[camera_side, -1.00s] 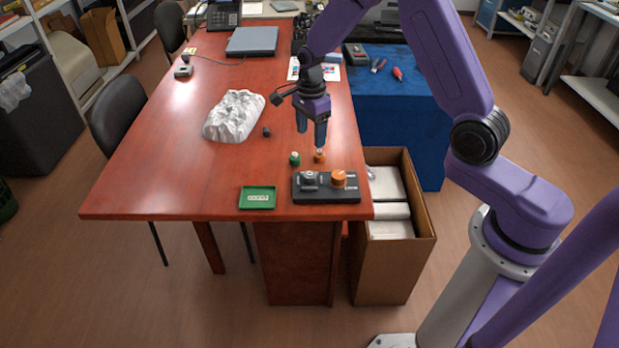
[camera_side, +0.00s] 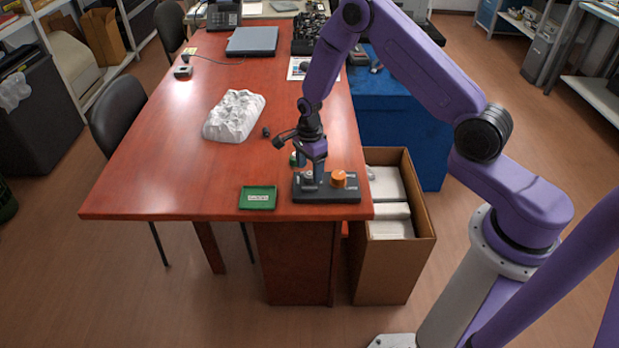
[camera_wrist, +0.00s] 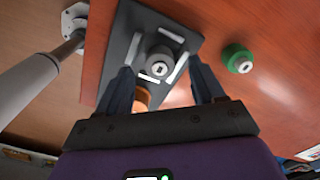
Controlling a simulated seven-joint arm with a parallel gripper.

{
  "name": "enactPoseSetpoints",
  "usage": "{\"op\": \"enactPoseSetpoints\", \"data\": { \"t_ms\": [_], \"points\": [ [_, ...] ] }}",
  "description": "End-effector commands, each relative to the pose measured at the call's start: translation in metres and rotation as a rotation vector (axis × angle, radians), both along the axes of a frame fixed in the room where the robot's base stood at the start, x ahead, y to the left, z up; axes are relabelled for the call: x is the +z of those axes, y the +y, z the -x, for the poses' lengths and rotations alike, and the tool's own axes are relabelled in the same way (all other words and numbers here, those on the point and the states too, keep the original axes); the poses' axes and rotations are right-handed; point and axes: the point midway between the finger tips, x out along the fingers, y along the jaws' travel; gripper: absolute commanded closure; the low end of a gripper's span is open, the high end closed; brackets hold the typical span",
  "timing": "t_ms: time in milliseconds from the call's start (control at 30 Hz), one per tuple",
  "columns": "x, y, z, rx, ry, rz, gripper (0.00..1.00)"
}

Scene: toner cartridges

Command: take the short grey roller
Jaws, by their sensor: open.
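The short grey roller (camera_side: 308,176) stands upright in the left part of a dark holder (camera_side: 325,197) at the table's near edge. In the wrist view the grey roller (camera_wrist: 160,64) shows its round top, between white marks on the holder (camera_wrist: 150,20). My gripper (camera_side: 314,176) is open and low over the holder's left part. In the wrist view its fingertips (camera_wrist: 160,72) appear on either side of the grey roller, with a gap on each side. In the side view the gripper partly covers the roller. I cannot tell whether the fingertips touch the holder.
An orange roller (camera_side: 339,179) stands on the holder's right part, close to my gripper. A green roller (camera_wrist: 238,59) stands beside the holder. A green tray (camera_side: 258,197) lies left of it, with clear tabletop around. An open cardboard box (camera_side: 392,262) stands right of the table.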

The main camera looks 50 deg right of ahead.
Motion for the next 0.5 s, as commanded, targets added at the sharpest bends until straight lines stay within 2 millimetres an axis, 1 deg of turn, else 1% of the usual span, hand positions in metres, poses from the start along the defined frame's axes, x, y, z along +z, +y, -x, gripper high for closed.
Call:
{"op": "enactPoseSetpoints", "data": {
  "t_ms": [33,100,333,367,400,467,500],
  "points": [
    [-0.0046,0.0001,0.0006,0.001,0.002,0.0,0.32],
    [-0.0075,0.0002,0.0005,0.001,0.001,0.0,0.32],
    [-0.0082,0.0003,0.0,0.001,0.0,0.0,0.32],
    [-0.0081,0.0002,0.0001,0.001,0.0,0.0,0.36],
    [-0.0081,0.0002,0.0002,0.001,0.0,0.0,0.49],
    [-0.0081,0.0002,0.0002,0.001,0.0,0.0,0.68],
    [-0.0081,0.0002,0.0002,0.001,0.0,0.0,0.81]
  ]
}}
